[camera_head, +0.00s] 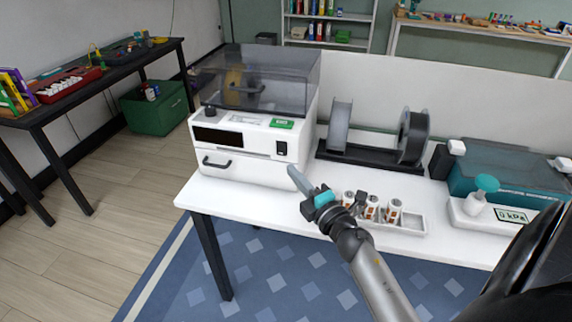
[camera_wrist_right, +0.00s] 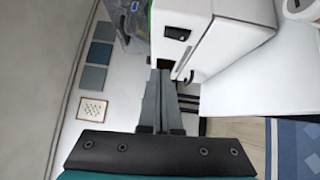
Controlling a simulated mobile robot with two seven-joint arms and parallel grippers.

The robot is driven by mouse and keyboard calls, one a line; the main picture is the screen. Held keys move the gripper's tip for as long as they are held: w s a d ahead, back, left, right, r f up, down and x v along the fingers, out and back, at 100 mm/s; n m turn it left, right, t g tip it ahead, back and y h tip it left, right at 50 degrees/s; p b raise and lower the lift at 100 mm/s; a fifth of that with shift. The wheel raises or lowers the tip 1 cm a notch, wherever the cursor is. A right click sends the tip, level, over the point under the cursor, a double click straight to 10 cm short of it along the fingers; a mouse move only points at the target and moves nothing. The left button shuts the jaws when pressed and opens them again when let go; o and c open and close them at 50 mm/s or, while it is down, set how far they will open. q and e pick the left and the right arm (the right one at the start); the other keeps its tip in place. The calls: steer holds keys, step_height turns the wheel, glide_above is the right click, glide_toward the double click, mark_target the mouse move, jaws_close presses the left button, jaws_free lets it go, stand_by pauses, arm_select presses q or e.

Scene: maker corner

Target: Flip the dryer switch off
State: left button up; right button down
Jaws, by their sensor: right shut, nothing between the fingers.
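The dryer (camera_head: 240,170) is a white box with a smoky clear lid, at the left end of the white table. Its small black switch (camera_head: 282,148) is on the right of the front panel; which way it is set is too small to tell. In the right wrist view the switch (camera_wrist_right: 177,33) shows on the white dryer body (camera_wrist_right: 222,45), beyond the fingertips. My right gripper (camera_head: 293,172) is shut and empty, its tips in front of the dryer's right side, a little below the switch. In the wrist view the closed fingers (camera_wrist_right: 160,75) appear apart from the switch. My left gripper is not in view.
A black spool stand (camera_head: 365,160) is right of the dryer. A tray (camera_head: 412,226) with several small jars lies near the front edge beside my right arm. A dark bench (camera_head: 90,85) is at left.

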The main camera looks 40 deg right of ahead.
steer(key=s, duration=0.3)
steer(key=shift+s+a+r, duration=0.1)
steer(key=shift+s+r, duration=0.05)
steer(key=shift+s, duration=0.1)
stand_by(0.4)
steer(key=s+a+f+m+g, duration=0.3)
steer(key=s+f, duration=0.1)
steer(key=f, duration=0.7)
steer(key=s+a+f+m+g, duration=0.2)
steer(key=s+f+m+g, duration=0.15)
steer(key=f, duration=0.65)
steer(key=s+a+f+m+g, duration=0.3)
steer(key=s+f+m, duration=0.1)
steer(key=f, duration=0.7)
steer(key=s+a+f+m+g, duration=0.1)
steer(key=s+f, duration=0.3)
steer(key=s, duration=0.4)
steer(key=s+a+f+m+g, duration=0.2)
steer(key=s+a+f+g, duration=0.1)
steer(key=s, duration=0.6)
steer(key=s+a+f+m+g+y, duration=0.1)
steer(key=s+f+g, duration=0.3)
steer(key=s, duration=0.5)
step_height(320, 180, down, 3)
steer(key=shift+s+a+r+m, duration=0.2)
steer(key=shift+s+a+m, duration=0.05)
steer(key=shift+a+m, duration=0.25)
